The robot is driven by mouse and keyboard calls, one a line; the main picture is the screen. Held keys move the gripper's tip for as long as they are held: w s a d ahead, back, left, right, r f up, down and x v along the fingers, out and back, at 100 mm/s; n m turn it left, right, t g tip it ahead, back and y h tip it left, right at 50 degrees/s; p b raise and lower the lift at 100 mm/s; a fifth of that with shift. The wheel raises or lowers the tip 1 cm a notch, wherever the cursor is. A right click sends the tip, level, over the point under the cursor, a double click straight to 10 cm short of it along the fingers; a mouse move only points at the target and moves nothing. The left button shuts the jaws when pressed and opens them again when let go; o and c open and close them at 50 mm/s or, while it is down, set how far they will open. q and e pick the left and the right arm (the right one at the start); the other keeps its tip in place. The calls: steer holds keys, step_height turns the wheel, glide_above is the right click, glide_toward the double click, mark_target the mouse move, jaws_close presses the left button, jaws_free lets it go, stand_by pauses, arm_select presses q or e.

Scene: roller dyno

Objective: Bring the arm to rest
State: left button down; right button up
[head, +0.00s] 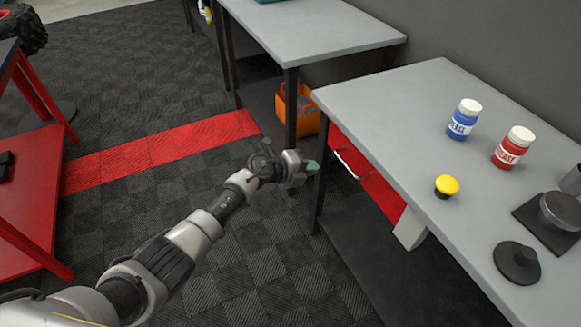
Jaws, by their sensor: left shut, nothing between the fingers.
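My left arm comes in from the lower left and reaches out over the dark tiled floor. Its gripper (307,167) is shut and empty, near the left front edge of the grey workbench (408,110). My right gripper is not in view.
A second grey table (310,28), an orange bin (306,113) and a red cart (30,185) stand around open floor.

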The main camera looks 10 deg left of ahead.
arm_select(q)
steer(key=p+v, duration=0.1)
steer(key=v, duration=0.4)
steer(key=s+a+f+n+t+y+p, duration=0.1)
steer(key=s+a+f+n+y, duration=0.3)
steer(key=s+a+f+n, duration=0.75)
steer(key=s+a+f+n+y+p, duration=0.15)
steer(key=s+f+n+y, duration=0.5)
steer(key=f, duration=0.95)
steer(key=s+a+f+n+g, duration=0.1)
steer(key=s+f+n+g, duration=0.1)
steer(key=s, duration=0.9)
steer(key=s+a+f+n+g, duration=0.1)
steer(key=s+f+n+g, duration=0.2)
steer(key=s, duration=0.9)
steer(key=s+a+f+n+g, duration=0.1)
steer(key=s+f+n+g, duration=0.2)
steer(key=s, duration=0.9)
step_height(320, 180, down, 3)
steer(key=shift+a+n+y, duration=0.3)
steer(key=shift+n+y, duration=0.1)
steer(key=shift+y, duration=0.05)
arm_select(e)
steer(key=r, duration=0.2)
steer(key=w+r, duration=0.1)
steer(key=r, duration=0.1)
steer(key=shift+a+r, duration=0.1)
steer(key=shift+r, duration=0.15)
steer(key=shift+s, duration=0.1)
